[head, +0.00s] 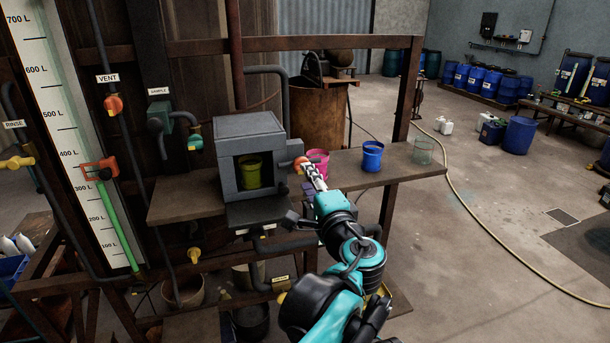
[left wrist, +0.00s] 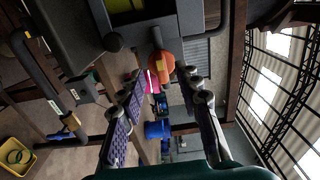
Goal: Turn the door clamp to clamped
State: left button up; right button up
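A grey box (head: 264,128) stands on the brown shelf, with an opening in its front. An orange knob (head: 299,162), which looks like the door clamp, sits at the box's right side; in the left wrist view the orange knob (left wrist: 164,62) has a yellow mark. My left gripper (head: 308,181) is at the knob in the head view. In the left wrist view my left gripper (left wrist: 165,84) is open, its fingers apart with the knob just beyond and between their tips. I cannot tell whether they touch it. My right gripper is not in view.
A yellow-green bucket (head: 251,172) is inside the box. Pink (head: 318,158), blue (head: 372,156) and clear green (head: 423,152) buckets stand on the shelf to the right. A dark flat panel (head: 254,213) juts out below the box's opening. Pipes and valves are on the left.

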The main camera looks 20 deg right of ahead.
pick_arm(q)
jog(key=s, duration=0.8)
jog(key=shift+s, duration=0.4)
jog(key=shift+d, duration=0.1)
jog(key=w+a+f+n+g+y+b, duration=0.1)
jog(key=a+f+n+g+y+b, duration=0.15)
jog(key=a+f+b, duration=0.65)
jog(key=a+f+n+g+y+b, duration=0.1)
jog(key=a+f+n+g+b, duration=0.25)
jog(key=a+f, duration=1.15)
jog(key=s+a+f+n+g+h+b, duration=0.1)
jog(key=s+a+f+n+b, duration=0.2)
jog(key=f, duration=0.7)
jog(key=s+a+f+n+g+h+b, duration=0.1)
jog(key=s+a+f+n+b, duration=0.3)
jog(key=f, duration=0.6)
jog(key=s+a+f+n+g+h+b, duration=0.2)
jog(key=s+a+f+n+b, duration=0.2)
jog(key=f, duration=0.7)
jog(key=s+b, duration=0.2)
jog(key=b, duration=0.1)
jog(key=shift+s+a+g, duration=0.15)
jog(key=shift+s+g, duration=0.1)
jog(key=shift+g, duration=0.15)
jog(key=shift+f, duration=0.1)
